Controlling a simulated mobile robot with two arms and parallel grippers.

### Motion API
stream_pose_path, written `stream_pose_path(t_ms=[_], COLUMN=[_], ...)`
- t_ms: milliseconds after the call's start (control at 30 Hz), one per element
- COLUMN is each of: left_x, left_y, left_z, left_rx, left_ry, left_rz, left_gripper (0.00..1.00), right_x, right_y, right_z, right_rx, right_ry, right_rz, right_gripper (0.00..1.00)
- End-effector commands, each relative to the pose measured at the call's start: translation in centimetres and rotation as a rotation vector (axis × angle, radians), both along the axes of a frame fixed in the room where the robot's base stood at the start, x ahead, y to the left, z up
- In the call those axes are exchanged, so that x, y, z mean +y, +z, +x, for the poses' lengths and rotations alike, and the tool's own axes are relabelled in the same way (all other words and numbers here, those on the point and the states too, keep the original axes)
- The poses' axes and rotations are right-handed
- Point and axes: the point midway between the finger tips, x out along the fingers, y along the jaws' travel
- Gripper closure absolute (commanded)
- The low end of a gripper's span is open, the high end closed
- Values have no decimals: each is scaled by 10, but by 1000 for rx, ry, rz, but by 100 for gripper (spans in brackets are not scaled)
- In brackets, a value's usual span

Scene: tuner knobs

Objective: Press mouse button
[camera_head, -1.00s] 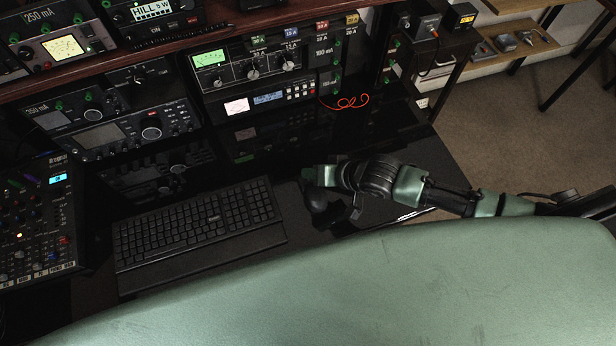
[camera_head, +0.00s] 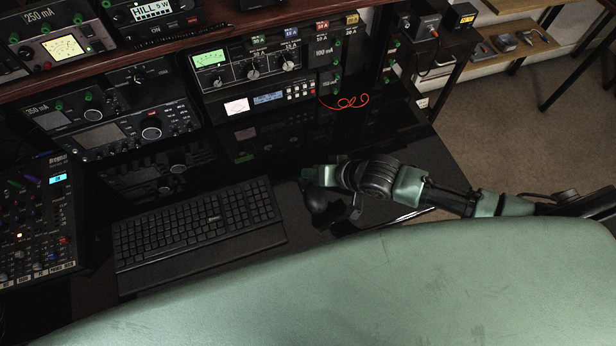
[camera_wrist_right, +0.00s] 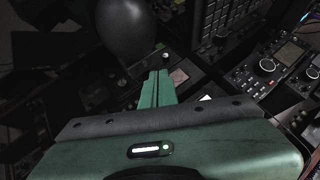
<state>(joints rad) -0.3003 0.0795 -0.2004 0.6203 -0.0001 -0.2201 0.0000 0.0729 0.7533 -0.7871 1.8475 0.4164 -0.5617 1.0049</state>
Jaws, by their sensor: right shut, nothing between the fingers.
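The dark mouse (camera_head: 316,200) sits on the black desk just right of the keyboard. In the right wrist view a dark rounded shape, which looks like the mouse (camera_wrist_right: 122,30), lies at the top, beyond and left of the fingertips. My right gripper (camera_head: 307,177) is at the mouse's far side, close to it in the head view. In the wrist view its green fingers (camera_wrist_right: 157,76) are together with nothing between them. I cannot tell whether they touch the mouse. The mouse's buttons are too dark to make out. My left gripper is not in view.
The black keyboard (camera_head: 200,222) lies left of the mouse. Radio units (camera_head: 255,75) stand along the back of the desk, and a mixer (camera_head: 38,225) is at the far left. A dark desk area (camera_head: 420,155) right of the gripper is clear.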

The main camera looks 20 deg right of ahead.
Motion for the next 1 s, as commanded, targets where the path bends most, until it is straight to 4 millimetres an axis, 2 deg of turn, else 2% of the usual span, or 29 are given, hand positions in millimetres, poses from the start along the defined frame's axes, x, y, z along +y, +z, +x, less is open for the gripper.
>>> stream_pose_path(t_ms=[233,1000], left_x=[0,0], left_y=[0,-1], left_z=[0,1], left_rx=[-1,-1], left_ry=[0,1], left_rz=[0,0], left_gripper=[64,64], right_x=[0,0], right_y=[-8,-13], right_z=[0,0], right_rx=[2,1], right_ry=[-1,0], right_rz=[1,1], right_gripper=[100,100])
